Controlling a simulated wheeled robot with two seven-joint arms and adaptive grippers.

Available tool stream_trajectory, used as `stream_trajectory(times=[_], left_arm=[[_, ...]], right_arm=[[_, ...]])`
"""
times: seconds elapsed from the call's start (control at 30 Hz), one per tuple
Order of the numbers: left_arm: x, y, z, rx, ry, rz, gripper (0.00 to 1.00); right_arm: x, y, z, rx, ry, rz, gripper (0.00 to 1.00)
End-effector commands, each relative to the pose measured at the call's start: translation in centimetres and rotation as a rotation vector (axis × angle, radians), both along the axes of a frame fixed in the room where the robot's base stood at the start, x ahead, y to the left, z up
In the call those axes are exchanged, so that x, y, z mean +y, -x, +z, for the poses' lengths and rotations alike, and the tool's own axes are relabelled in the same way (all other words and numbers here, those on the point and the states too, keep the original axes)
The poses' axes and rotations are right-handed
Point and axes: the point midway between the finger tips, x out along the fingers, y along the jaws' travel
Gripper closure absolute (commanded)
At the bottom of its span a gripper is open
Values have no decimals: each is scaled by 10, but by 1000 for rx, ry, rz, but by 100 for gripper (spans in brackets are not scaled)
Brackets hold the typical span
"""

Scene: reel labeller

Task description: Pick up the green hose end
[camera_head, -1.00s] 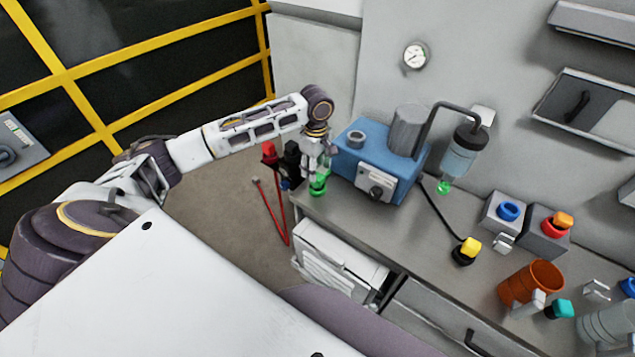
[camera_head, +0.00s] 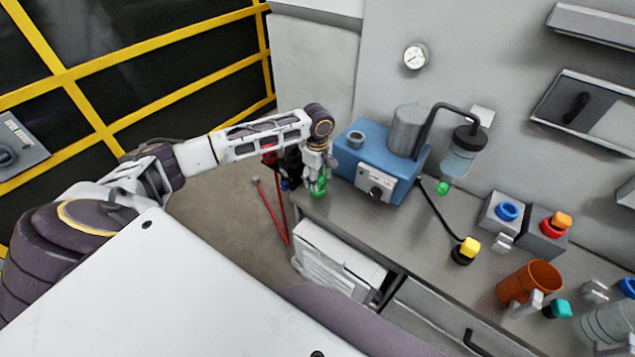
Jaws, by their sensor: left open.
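A green hose end (camera_head: 319,187) is at the left end of the grey bench, with my left gripper (camera_head: 318,180) right above and around it. The left gripper points down and is open; its fingers hide part of the green piece. I cannot tell whether the fingers touch it. Another green piece (camera_head: 442,188) is below the clear jar on the right of the blue machine. My right gripper is not in view.
A blue machine (camera_head: 378,165) stands just right of my left gripper. Red rods (camera_head: 270,210) are on the floor side at the bench's left. A yellow-topped piece (camera_head: 467,250), an orange cup (camera_head: 530,282) and blue and red fittings stand farther right. The middle bench front is clear.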

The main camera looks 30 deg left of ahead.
Motion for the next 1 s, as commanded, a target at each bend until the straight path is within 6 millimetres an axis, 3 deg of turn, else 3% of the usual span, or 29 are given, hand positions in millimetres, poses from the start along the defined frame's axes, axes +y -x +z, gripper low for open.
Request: stream_trajectory(times=[0.47,0.87,1.0], left_arm=[[0,0,-2,0,-1,0,43],[0,0,-2,1,-1,0,92],[0,0,-2,0,-1,0,94]], right_arm=[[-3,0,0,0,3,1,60],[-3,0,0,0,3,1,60],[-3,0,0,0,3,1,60]])
